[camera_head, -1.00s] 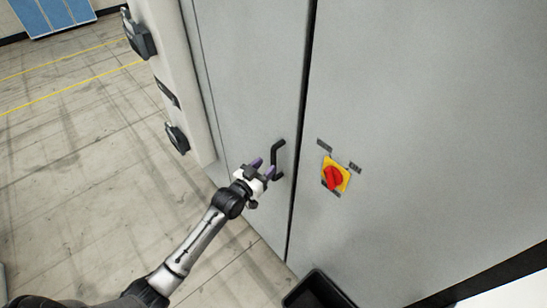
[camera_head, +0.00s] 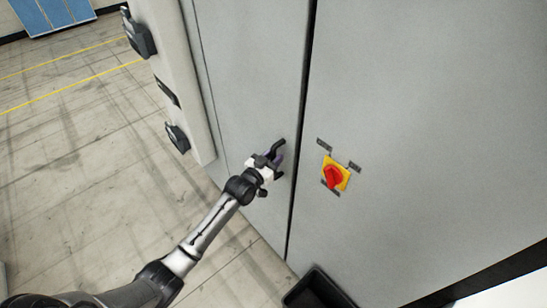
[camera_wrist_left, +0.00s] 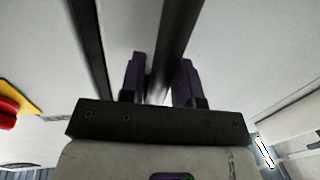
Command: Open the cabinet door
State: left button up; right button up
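The grey cabinet door (camera_head: 250,75) is closed, flush with the panel to its right along a dark vertical seam. Its black bar handle (camera_head: 279,146) is near that seam. My left gripper (camera_head: 275,160) is at the handle and hides its middle. In the left wrist view, the purple fingers (camera_wrist_left: 160,78) stand apart, one on each side of the dark handle bar (camera_wrist_left: 182,35). A small gap shows beside the bar, so the fingers do not look closed on it. My right gripper is not in view.
A red rotary switch on a yellow plate (camera_head: 334,176) is on the right panel (camera_head: 430,130). Black latches or hinges (camera_head: 177,137) stick out at the cabinet's left side. A black bin (camera_head: 318,290) stands below. The floor (camera_head: 85,170) at left is clear.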

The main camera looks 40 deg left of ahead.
pick_arm(q)
grip_shut()
jog(key=shift+s, duration=0.1)
